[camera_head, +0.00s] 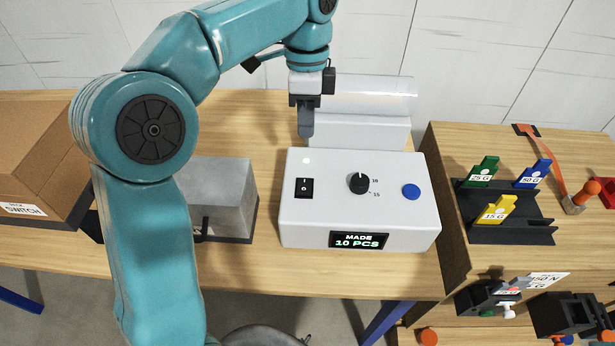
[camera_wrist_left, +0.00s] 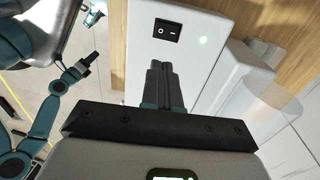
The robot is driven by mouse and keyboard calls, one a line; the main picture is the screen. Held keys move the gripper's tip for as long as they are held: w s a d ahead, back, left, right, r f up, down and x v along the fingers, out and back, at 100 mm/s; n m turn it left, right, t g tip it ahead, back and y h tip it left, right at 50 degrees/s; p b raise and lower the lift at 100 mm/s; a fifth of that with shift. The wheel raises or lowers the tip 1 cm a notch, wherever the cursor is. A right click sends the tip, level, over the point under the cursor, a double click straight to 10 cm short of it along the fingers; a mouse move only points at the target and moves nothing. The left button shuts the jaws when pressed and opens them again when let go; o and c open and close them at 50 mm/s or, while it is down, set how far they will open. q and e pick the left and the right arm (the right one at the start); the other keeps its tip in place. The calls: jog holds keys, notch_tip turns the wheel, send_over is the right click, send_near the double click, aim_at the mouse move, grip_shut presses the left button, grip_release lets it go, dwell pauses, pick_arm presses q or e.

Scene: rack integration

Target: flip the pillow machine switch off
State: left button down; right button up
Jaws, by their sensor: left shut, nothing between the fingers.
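The pillow machine (camera_head: 335,215) is a white box on the wooden table in the head view, with a display reading "MADE 10 PCS". Its black rocker switch (camera_head: 304,188) is on the left of the top face, below a lit green light (camera_head: 306,161). The switch also shows in the left wrist view (camera_wrist_left: 167,31), marked O and I; I cannot tell which side is pressed. My left gripper (camera_head: 306,134) is shut and empty, pointing down above the box's far left edge, apart from the switch. In the left wrist view its fingertips (camera_wrist_left: 160,66) show below the switch.
A black dial (camera_head: 359,183) and a blue button (camera_head: 411,191) are on the same top face. A grey block (camera_head: 222,190) and a cardboard box (camera_head: 30,150) stand left. A rack (camera_head: 512,233) with coloured tags is at right.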

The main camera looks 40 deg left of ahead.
aim_at(306, 189)
pick_arm(q)
jog(key=f, duration=0.4)
jog(key=s+f, duration=0.1)
jog(key=f, duration=0.3)
jog(key=d+f, duration=0.1)
jog(key=f, duration=0.4)
jog(key=shift+s, duration=0.35)
jog(key=shift+f, duration=0.5)
